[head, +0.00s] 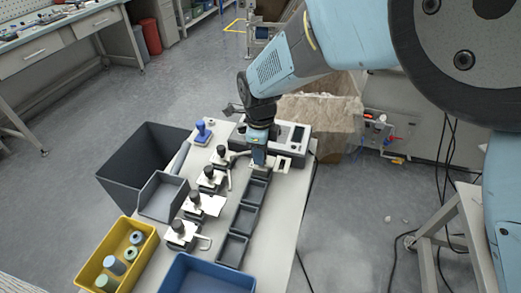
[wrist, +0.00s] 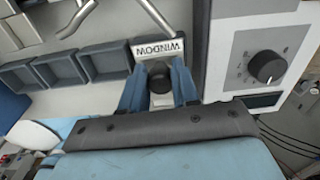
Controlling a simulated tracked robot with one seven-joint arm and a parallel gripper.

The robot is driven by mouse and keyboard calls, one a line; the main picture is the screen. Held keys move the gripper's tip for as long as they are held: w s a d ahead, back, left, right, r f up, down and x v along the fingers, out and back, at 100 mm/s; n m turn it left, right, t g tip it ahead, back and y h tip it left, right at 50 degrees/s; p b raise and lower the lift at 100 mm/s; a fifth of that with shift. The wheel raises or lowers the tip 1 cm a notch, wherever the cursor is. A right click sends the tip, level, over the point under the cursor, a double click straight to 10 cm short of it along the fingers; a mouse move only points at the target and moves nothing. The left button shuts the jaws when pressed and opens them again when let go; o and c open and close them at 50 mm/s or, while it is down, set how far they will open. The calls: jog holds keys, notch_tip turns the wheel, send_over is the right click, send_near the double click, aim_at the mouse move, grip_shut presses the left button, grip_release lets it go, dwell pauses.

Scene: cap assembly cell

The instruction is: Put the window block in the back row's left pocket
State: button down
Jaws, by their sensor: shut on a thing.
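My gripper (head: 258,162) is at the far end of a row of dark grey pockets (head: 245,219), pointing down. The lettered face shows just beyond the fingertips; the rest of the block is partly hidden between the fingers. Open pockets (wrist: 61,69) run off to the left of the block in that view and look empty. The nearest pocket is close beside the block. I cannot tell whether the block is clear of the surface beneath it.
Several clamps with black knobs (head: 205,203) stand left of the pockets. A box with a dial (wrist: 268,67) stands close to the right of my gripper in the wrist view. A yellow bin (head: 91,267) with cylinders and a blue bin (head: 180,262) are at the near end.

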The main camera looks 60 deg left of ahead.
jog(key=shift+f, duration=0.7)
jog(key=c, duration=0.8)
grip_release()
jog(key=shift+o, duration=0.2)
notch_tip(320, 180, up, 14)
jog(key=shift+f, duration=0.2)
